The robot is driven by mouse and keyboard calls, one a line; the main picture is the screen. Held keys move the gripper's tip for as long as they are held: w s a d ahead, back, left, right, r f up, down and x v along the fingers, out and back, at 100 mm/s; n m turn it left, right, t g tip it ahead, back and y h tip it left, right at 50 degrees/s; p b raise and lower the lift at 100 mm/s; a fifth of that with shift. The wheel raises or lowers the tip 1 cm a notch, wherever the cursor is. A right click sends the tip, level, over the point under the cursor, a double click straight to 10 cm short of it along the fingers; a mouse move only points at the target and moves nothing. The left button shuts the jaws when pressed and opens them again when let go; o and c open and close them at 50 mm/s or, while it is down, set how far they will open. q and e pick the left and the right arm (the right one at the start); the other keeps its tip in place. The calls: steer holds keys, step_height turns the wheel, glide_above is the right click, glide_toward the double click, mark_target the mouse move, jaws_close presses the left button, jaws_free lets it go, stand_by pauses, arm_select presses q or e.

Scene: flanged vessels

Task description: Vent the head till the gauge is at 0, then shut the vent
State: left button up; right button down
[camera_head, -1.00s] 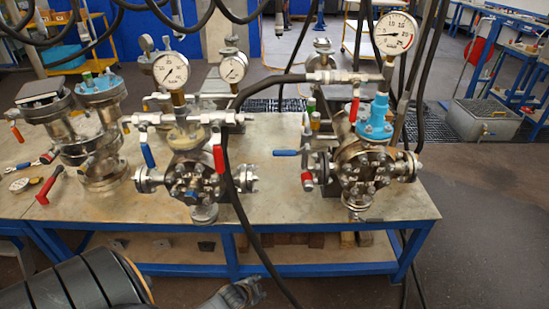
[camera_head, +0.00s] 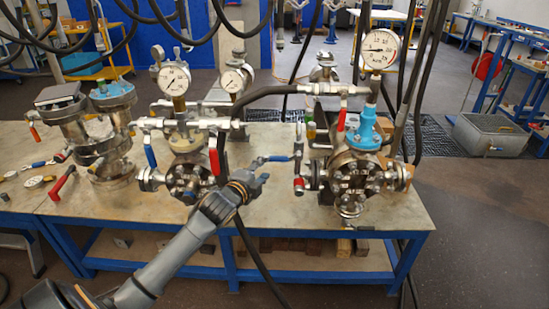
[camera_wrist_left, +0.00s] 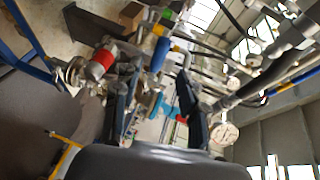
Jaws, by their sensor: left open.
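The right vessel (camera_head: 352,180) has a light-blue head fitting (camera_head: 366,131) with a round gauge (camera_head: 380,50) above it. The gauge needle appears to point left; the figures are too small to read. My right gripper is out of view.
The left vessel (camera_head: 187,180) stands close to my gripper, with a red lever (camera_head: 214,158), a blue lever (camera_head: 150,157) and two gauges above. A black hose (camera_head: 262,92) arches between the assemblies. Loose tools lie at the bench's left end.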

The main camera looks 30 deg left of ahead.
mark_target(274, 160)
arm_select(q)
steer(key=p+x, duration=0.1)
steer(key=x, duration=0.7)
steer(key=shift+w+d+f, duration=0.1)
steer(key=shift+w, duration=0.3)
steer(key=shift+c, duration=0.5)
jaws_close()
